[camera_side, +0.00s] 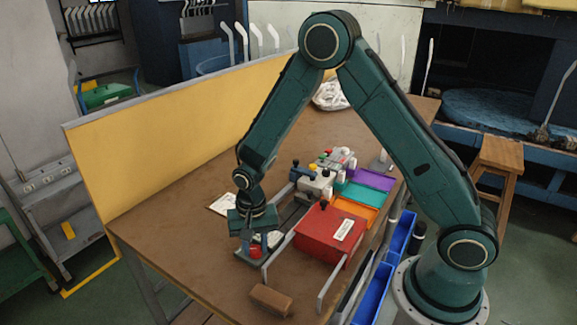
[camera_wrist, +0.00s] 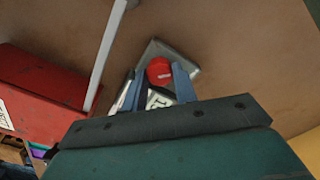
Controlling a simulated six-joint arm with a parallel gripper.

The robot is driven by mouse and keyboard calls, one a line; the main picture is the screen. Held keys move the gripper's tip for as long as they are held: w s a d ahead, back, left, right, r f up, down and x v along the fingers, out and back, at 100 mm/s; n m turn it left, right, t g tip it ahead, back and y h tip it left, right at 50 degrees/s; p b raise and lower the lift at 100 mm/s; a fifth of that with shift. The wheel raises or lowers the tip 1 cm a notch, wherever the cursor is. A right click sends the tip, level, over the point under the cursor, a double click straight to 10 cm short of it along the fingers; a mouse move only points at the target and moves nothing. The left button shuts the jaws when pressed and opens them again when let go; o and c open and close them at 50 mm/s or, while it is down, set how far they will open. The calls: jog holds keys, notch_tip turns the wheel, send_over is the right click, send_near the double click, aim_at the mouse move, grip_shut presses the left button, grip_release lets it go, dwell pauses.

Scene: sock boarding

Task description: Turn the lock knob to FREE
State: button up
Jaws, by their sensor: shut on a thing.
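A round red knob (camera_side: 255,252) with a small white mark stands on a grey metal base plate (camera_side: 243,257) near the table's front left edge. My gripper (camera_side: 257,244) points down over it, with one finger on each side of the knob. In the wrist view, the red knob (camera_wrist: 159,70) lies between the tips of my blue fingers (camera_wrist: 160,77), which are shut on it. A white label (camera_wrist: 158,98) with dark lettering shows between the fingers; I cannot read it. The fingers partly hide the base plate.
A red box (camera_side: 325,234) with metal rails stands just right of my gripper. Purple, teal and orange trays (camera_side: 367,191) and a row of small devices lie behind it. A brown block (camera_side: 271,299) sits at the front edge. A yellow panel (camera_side: 170,145) borders the table's left.

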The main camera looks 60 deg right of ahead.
aim_at(256, 248)
dwell(0.3)
jog(key=o, duration=1)
jog(key=shift+c, duration=0.2)
jog(key=shift+s+d, duration=0.1)
jog(key=shift+m, duration=0.4)
jog(key=m, duration=0.3)
jog(key=shift+m, duration=0.3)
notch_tip(256, 248, up, 14)
jog(key=s+d+r+n+t, duration=0.3)
jog(key=s+r+n, duration=0.3)
jog(key=s+r, duration=0.6)
jog(key=shift+s+r+n, duration=0.2)
jog(key=shift+r+n, duration=0.1)
jog(key=shift+r, duration=0.25)
